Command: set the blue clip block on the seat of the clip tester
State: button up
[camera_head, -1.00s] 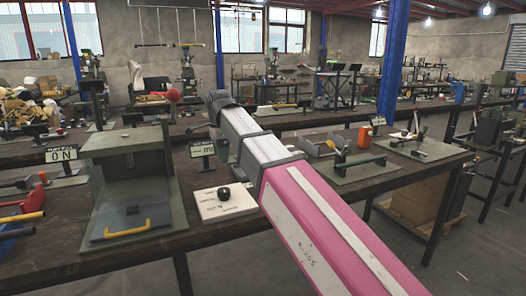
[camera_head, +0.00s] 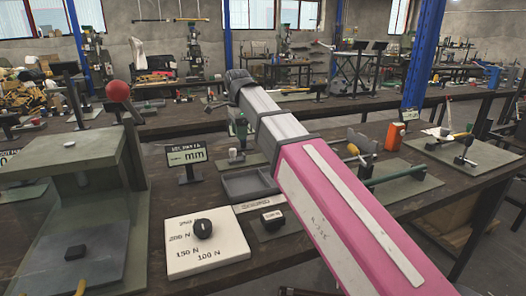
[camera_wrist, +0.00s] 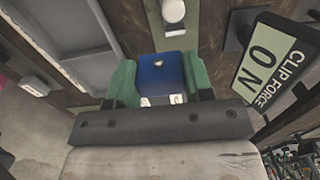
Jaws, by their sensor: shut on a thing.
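My gripper (camera_wrist: 160,88) shows in the wrist view with its green fingers shut on the blue clip block (camera_wrist: 158,68). The block has a round hole in its face. Just beyond the block is a white cylinder end (camera_wrist: 173,11) on a grey part; I cannot tell surely whether this belongs to the clip tester. A sign reading CLIP FORCE 0 N (camera_wrist: 268,66) stands tilted in the picture, to the right of the block. The tester's seat cannot be made out.
A green press (camera_head: 72,200) with a red ball knob (camera_head: 118,91) stands at the left. An orange container (camera_head: 395,136) stands at the right.

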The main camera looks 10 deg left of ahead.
send_over(262, 157)
jog(key=f, duration=0.5)
jog(key=shift+s+f, duration=0.25)
jog(key=shift+f, duration=2.05)
jog(key=shift+f, duration=0.1)
jog(key=o, duration=1)
jog(key=shift+c, duration=0.2)
notch_tip(262, 157, up, 12)
